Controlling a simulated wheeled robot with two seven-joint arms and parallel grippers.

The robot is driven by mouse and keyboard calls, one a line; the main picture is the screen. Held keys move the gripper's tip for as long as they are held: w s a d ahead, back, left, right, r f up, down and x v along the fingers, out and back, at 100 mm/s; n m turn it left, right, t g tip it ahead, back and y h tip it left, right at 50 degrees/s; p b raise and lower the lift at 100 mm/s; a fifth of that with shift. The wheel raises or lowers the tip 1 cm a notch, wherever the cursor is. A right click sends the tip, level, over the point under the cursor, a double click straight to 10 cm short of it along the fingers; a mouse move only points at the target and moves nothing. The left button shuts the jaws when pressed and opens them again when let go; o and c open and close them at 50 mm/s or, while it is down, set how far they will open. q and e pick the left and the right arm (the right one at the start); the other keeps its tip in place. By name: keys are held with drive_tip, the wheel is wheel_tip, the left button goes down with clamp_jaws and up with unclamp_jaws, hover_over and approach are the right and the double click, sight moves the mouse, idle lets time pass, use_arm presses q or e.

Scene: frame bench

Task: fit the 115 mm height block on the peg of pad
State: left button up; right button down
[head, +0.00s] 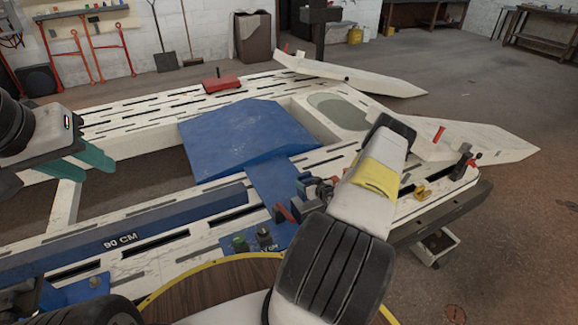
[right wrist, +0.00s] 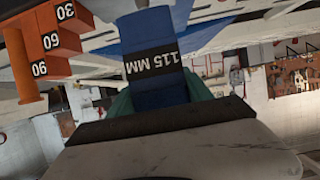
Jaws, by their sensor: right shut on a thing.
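The 115 mm height block (right wrist: 155,75) is dark blue with a black band lettered "115 MM", upside down in the right wrist view. My right gripper (right wrist: 160,98) is shut on it, with a teal finger on each side. In the head view my right arm hides the right fingers and the block. My left gripper (head: 88,163) is at the left in the head view, with its two teal fingers apart and nothing between them, above the white frame bench. I cannot make out which part is the pad, or its peg.
The white slotted bench (head: 150,240) carries a blue ramp plate (head: 240,140), a blue "90 CM" beam (head: 130,237) and a red block (head: 221,83). Clamps (head: 312,195) stand near my right arm. An orange stepped gauge (right wrist: 45,45) marked 30, 60, 90 shows in the right wrist view.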

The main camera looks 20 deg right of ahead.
drive_tip(key=shift+w+f, duration=0.1)
drive_tip(key=shift+f, duration=1.65)
drive_tip(key=shift+c, duration=2.4)
unclamp_jaws()
drive_tip(key=shift+o, duration=0.6)
drive_tip(key=shift+f, duration=0.2)
drive_tip(key=v, duration=0.8)
